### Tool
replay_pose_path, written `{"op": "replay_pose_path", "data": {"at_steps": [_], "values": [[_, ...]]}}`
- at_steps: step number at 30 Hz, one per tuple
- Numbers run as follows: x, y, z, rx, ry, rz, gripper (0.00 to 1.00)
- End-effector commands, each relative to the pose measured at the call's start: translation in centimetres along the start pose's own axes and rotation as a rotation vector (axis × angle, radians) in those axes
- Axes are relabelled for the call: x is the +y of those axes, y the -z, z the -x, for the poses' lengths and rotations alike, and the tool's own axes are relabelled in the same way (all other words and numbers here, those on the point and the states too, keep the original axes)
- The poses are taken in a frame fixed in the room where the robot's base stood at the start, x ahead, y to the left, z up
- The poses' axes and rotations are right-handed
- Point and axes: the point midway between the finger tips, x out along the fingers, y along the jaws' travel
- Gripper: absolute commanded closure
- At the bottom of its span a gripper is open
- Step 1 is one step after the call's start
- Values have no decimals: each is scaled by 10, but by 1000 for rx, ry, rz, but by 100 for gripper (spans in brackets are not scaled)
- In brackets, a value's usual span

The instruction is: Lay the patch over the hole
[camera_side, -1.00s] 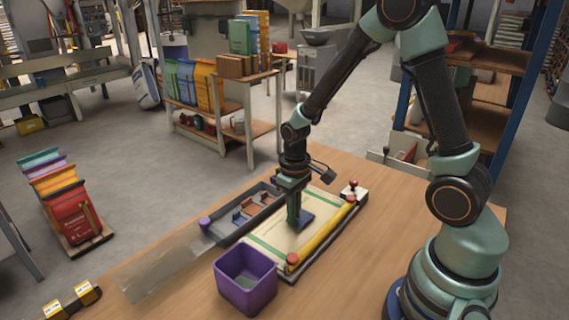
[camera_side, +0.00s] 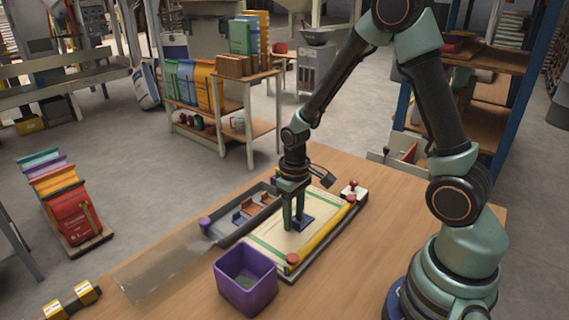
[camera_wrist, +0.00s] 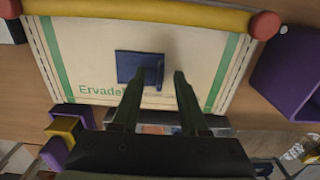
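The dark blue patch (camera_side: 304,221) lies on the cream sack (camera_side: 268,240), near its middle. In the wrist view the patch (camera_wrist: 131,66) looks flat, with a small raised tab at its right edge, above the printed lettering. No hole shows in either view. My gripper (camera_side: 294,226) is over the sack with its fingers parted, close by the patch. In the wrist view the fingertips of my gripper (camera_wrist: 158,77) stand either side of the tab with gaps, so it is open and holds nothing.
A yellow bar (camera_side: 328,229) with red ends runs along the sack's near side. A grey tray (camera_side: 222,231) with coloured pieces lies behind the sack. A purple bin (camera_side: 246,286) stands at the front. A red-knobbed object (camera_side: 352,187) is at the far right corner. The right tabletop is mostly clear.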

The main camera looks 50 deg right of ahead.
Motion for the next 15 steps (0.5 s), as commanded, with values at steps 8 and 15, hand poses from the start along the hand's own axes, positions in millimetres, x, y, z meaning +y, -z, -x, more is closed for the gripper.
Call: {"op": "replay_pose_path", "data": {"at_steps": [8,15], "values": [[0,0,2,1,0,0,57],[0,1,27,6,-1,0,57]]}}
